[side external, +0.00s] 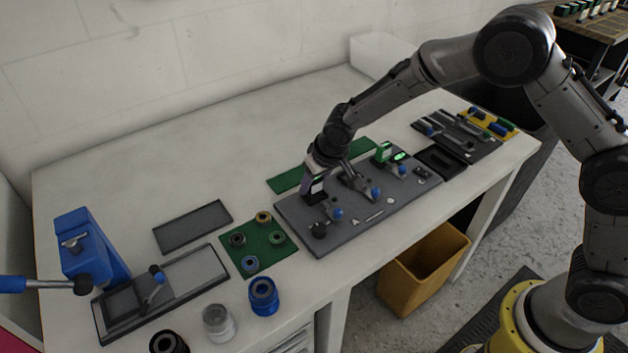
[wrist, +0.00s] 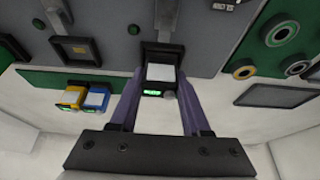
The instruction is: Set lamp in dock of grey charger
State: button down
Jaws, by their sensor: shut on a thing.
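The lamp (wrist: 161,74) is a small dark block with a pale face and a lit green display, held between my two fingers in the wrist view. My gripper (side external: 315,185) is shut on it, pointing down at the left end of the grey charger (side external: 350,215). A dark dock (wrist: 160,49) on the charger lies directly at the lamp's far end in the wrist view. The lamp appears at or just over the dock; I cannot tell if it is fully seated. In the side view my gripper largely hides the lamp and dock.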

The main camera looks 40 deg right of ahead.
jog(key=shift+f, duration=0.1)
jog(key=shift+c, duration=1.4)
grip_release()
